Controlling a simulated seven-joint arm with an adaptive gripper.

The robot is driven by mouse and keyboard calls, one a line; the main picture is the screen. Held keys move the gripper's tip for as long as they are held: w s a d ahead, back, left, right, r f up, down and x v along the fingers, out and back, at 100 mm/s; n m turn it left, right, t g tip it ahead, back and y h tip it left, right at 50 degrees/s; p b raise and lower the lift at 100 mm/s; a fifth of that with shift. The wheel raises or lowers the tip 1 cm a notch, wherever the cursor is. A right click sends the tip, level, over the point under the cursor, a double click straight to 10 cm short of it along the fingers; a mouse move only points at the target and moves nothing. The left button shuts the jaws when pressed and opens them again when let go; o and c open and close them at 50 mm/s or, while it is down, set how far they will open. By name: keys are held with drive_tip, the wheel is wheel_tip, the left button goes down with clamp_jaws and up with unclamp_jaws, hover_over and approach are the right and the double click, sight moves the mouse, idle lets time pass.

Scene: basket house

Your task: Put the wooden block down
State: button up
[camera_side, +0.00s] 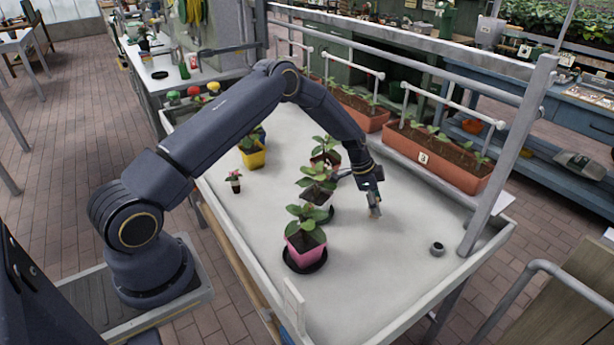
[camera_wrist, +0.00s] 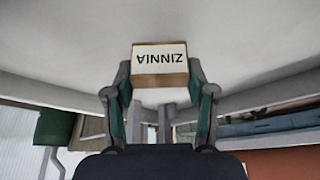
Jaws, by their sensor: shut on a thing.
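My gripper (camera_side: 371,188) points down over the white table (camera_side: 392,262), to the right of the row of potted plants. It is shut on a small wooden block (camera_side: 375,211). In the wrist view the block (camera_wrist: 160,62) sits between the two fingertips, with a white label reading ZINNIA that appears upside down. In the side view the block is at or just above the table surface; I cannot tell whether it touches.
A plant in a pink pot (camera_side: 304,243) on a black saucer stands left of my gripper, with more potted plants behind it. A terracotta planter (camera_side: 437,160) lines the far edge. A small dark ring-shaped item (camera_side: 437,249) lies at right. The table's front right is clear.

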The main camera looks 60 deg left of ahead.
drive_tip(key=shift+w+f, duration=0.2)
drive_tip(key=shift+f, duration=0.05)
drive_tip(key=shift+w+f, duration=0.1)
drive_tip(key=shift+f, duration=1.5)
drive_tip(key=shift+f, duration=0.15)
drive_tip(key=o, duration=0.9)
